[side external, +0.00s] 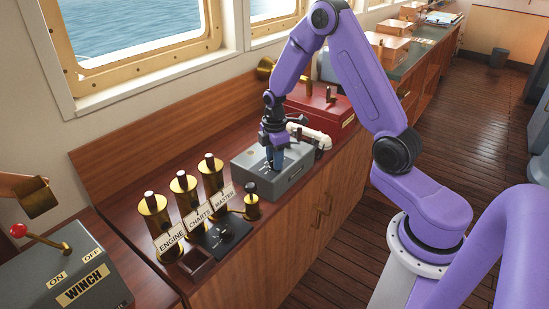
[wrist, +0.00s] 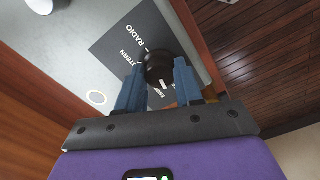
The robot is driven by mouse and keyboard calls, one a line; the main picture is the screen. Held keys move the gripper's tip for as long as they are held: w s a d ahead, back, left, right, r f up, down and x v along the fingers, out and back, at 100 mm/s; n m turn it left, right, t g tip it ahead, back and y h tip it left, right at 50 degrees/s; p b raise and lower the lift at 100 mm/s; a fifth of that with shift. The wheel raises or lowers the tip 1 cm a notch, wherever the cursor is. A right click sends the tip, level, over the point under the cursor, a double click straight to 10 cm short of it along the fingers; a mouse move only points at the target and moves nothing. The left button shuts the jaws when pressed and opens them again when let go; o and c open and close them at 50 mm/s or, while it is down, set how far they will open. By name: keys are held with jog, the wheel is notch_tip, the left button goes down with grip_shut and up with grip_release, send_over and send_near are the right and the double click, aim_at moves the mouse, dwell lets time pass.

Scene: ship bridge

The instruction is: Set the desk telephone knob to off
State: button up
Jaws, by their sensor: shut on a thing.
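A grey box (side external: 291,180) stands on the wooden counter, with a white handset (side external: 309,133) at its back edge. In the wrist view a round black knob (wrist: 158,66) sits on a dark label plate (wrist: 112,50) on the box's top. The plate reads "RADIO", a part-hidden word ending "TERN" and one starting "ENG". No "OFF" can be read. My gripper (side external: 274,164) reaches down onto the box. In the wrist view its blue fingers (wrist: 158,80) are shut on the knob, one on each side. A small white mark shows at the knob's lower edge; the side view hides the knob.
Brass cylinders (side external: 184,190) with signs "ENGINE", "CHARTS" and "MASTER" stand left of the box, beside a black plate (side external: 222,236) with a lever. A red box (side external: 315,110) stands behind. A winch box (side external: 65,270) with a red-tipped lever is at far left.

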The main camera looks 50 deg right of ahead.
jog(key=shift+n, duration=1.1)
jog(key=o, duration=1)
jog(key=shift+o, duration=0.2)
notch_tip(320, 180, up, 18)
jog(key=shift+f, duration=0.25)
